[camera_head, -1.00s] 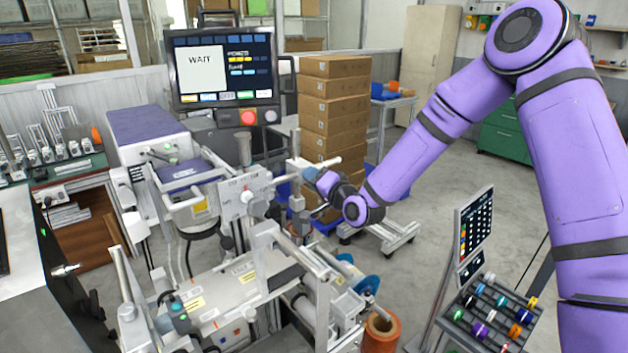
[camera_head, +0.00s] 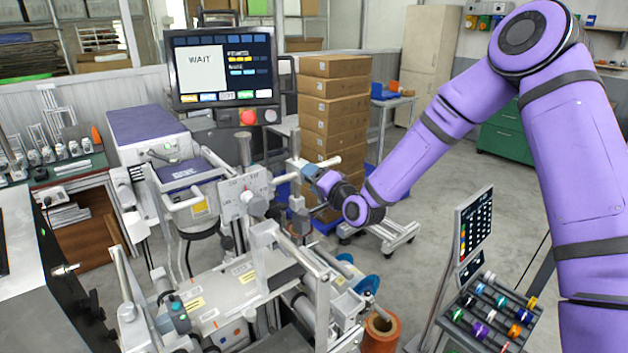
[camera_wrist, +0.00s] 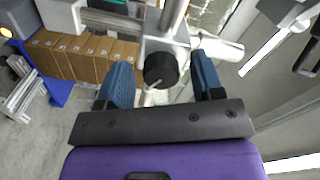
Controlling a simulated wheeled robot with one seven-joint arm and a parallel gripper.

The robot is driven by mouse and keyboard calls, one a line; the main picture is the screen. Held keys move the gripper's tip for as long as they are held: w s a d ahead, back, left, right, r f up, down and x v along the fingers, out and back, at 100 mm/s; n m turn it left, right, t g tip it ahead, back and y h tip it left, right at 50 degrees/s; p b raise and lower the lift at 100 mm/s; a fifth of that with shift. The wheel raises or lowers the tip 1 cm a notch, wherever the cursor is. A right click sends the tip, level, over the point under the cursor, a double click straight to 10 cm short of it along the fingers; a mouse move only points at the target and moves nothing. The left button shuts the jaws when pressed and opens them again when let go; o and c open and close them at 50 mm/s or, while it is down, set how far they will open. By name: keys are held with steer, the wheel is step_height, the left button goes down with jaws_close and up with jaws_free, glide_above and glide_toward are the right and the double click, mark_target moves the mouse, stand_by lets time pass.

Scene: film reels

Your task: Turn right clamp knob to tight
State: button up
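In the wrist view, a round black knob (camera_wrist: 160,68) sits on a pale grey block (camera_wrist: 163,43) between the two blue fingers of my gripper (camera_wrist: 162,82). The fingers are open, with a visible gap on each side of the knob. A short pale pointer (camera_wrist: 149,96) shows just below the knob. In the head view, my gripper (camera_head: 309,171) is at the right side of the machine's upright clamp assembly, beside a pale block (camera_head: 294,160). The knob itself cannot be made out there, and the fingers are partly hidden.
The upright grey plate (camera_head: 243,197) and rods stand left of my gripper. The screen (camera_head: 222,68) reads WAIT, with a red button (camera_head: 248,117) below. Stacked cardboard boxes (camera_head: 335,100) stand behind. A tilted rack (camera_head: 490,312) is at lower right; open floor lies between.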

steer(key=v, duration=1)
steer(key=shift+s+d, duration=0.25)
steer(key=shift+s, duration=0.1)
steer(key=s+d+r+n+g+h, duration=0.55)
steer(key=s+d+r+h, duration=0.35)
steer(key=s+d+r, duration=0.3)
steer(key=s+d+r+g, duration=0.2)
steer(key=s+d+r, duration=0.1)
steer(key=s, duration=0.7)
steer(key=s+d+r+g+h, duration=0.1)
steer(key=s+d+r+g, duration=0.1)
steer(key=s, duration=0.9)
step_height(320, 180, up, 3)
steer(key=shift+d+f+n, duration=0.15)
steer(key=shift+d+n, duration=0.2)
steer(key=shift+d, duration=0.35)
